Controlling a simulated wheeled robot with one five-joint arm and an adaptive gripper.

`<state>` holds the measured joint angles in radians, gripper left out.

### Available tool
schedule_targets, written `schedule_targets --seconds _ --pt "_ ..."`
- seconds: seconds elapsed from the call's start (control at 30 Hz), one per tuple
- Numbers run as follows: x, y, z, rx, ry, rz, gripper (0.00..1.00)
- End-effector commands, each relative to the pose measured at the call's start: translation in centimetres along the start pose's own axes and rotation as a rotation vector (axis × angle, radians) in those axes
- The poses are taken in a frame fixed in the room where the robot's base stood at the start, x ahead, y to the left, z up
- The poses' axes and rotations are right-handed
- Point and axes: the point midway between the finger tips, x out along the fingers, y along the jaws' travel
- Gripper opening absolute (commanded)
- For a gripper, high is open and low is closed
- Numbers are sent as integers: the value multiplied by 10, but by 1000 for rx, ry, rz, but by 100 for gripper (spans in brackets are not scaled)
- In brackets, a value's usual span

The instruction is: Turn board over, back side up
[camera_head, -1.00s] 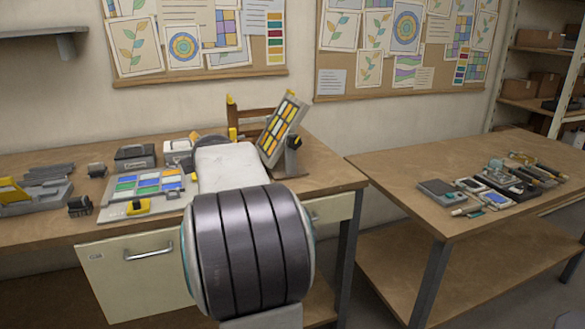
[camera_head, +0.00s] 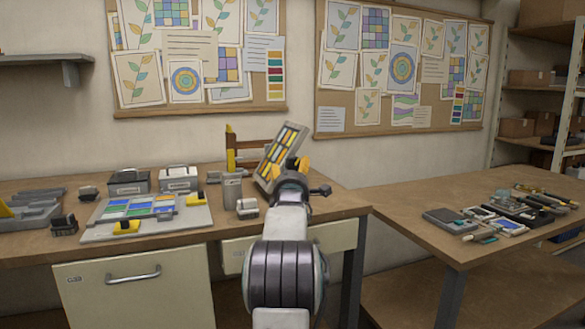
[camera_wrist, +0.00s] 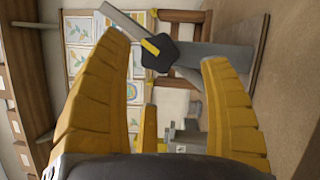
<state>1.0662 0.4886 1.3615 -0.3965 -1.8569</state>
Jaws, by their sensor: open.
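A framed board with yellow and orange panes (camera_head: 281,147) stands tilted at the right of the workbench, panes facing the room. My gripper (camera_head: 292,160) is at its right side, seen from behind, and covers its lower right part. In the wrist view my gripper (camera_wrist: 165,50) is open, its yellow fingers spread and nothing visibly held. A dark knob with a yellow mark (camera_wrist: 158,50) appears between the fingertips, attached to grey parts. I cannot tell whether the fingers touch it. A second flat board with blue and green panes (camera_head: 137,206) lies at the left of the bench.
The flat board has yellow clamps (camera_head: 127,227) on its base. Small grey boxes (camera_head: 128,181) and a cup (camera_head: 232,193) stand behind and beside it. A wooden frame (camera_head: 245,147) is behind the tilted board. A side table (camera_head: 420,198) with tools stands right; its left part is bare.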

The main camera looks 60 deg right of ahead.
Motion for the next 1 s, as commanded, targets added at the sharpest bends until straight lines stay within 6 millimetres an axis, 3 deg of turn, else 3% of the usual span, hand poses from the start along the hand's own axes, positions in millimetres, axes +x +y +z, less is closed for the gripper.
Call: schedule_targets --seconds 0.5,1.0 --pt "45 1 -1 2 2 0 71" --pt "53 0 -1 2 2 -1 71"
